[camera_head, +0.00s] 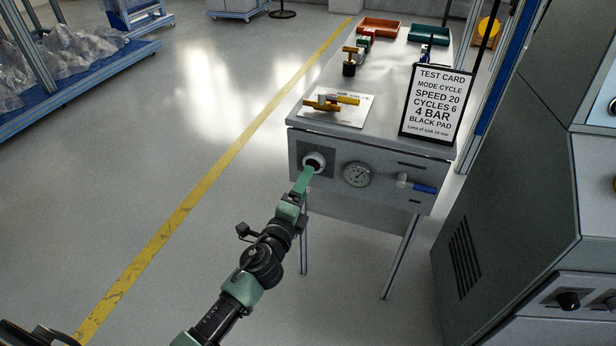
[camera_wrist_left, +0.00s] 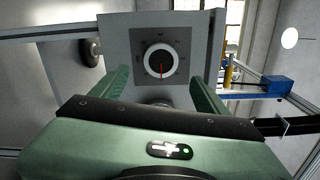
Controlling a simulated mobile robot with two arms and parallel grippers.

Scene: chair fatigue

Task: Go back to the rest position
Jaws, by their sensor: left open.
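My left gripper (camera_head: 305,178) reaches up to the front panel of the grey bench (camera_head: 390,163), right by a round white-rimmed knob (camera_head: 315,160). I cannot tell the exact gap between fingertips and knob. My right gripper is not in view.
A pressure gauge (camera_head: 357,174) and a blue-handled valve (camera_head: 417,185) sit right of the knob. A test card (camera_head: 437,105) stands on the bench top. A large grey machine (camera_head: 520,190) is at the right. Open floor (camera_head: 130,190) lies to the left.

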